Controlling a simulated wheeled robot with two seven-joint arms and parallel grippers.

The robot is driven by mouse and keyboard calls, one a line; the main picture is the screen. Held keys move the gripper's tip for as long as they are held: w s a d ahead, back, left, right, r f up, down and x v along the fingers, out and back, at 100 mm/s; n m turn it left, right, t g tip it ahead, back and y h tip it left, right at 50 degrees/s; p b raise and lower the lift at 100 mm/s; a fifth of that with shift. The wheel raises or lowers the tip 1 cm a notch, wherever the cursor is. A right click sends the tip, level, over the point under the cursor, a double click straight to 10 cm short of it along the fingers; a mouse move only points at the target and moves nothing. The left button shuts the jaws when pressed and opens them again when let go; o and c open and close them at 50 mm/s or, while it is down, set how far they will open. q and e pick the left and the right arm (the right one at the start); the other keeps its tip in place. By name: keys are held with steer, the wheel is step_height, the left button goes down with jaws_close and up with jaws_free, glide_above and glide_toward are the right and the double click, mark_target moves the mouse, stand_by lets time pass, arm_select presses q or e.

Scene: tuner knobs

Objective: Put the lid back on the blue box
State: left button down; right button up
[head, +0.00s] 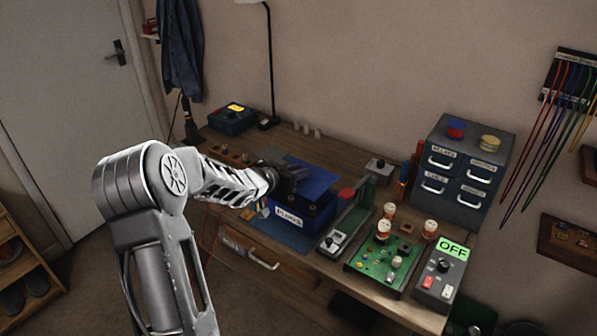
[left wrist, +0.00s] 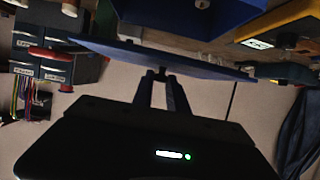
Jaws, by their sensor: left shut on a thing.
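The blue box (head: 318,218), with a white label on its front, stands on the workbench in the middle of the head view. In the left wrist view, a blue box body (left wrist: 190,12) shows at the top edge. My left gripper (head: 292,178) is over the box's back left side. It is shut on the flat blue lid (head: 315,179), which also shows almost edge-on in the left wrist view (left wrist: 185,60), pinched between the fingertips (left wrist: 160,75). The lid looks apart from the box. My gripper hides part of the lid and box. My right gripper is not in view.
A green circuit board (head: 375,262) with knobs and a grey OFF unit (head: 440,278) stand right of the box. A grey drawer cabinet (head: 460,165) stands at the back right. A dark teal case (head: 232,118) and a lamp (head: 270,122) are at the back left.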

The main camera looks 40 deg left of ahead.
arm_select(q)
steer(key=shift+d+r, duration=0.1)
steer(key=shift+d, duration=0.15)
step_height(320, 180, down, 2)
steer(key=shift+w+a+f+b, duration=0.1)
steer(key=shift+b, duration=0.6)
step_height(320, 180, down, 4)
steer(key=b, duration=0.3)
steer(key=shift+f+p, duration=0.15)
steer(key=shift+p, duration=0.15)
stand_by(0.5)
steer(key=shift+f, duration=0.25)
stand_by(0.6)
steer(key=c, duration=1.2)
jaws_free()
steer(key=shift+c, duration=0.2)
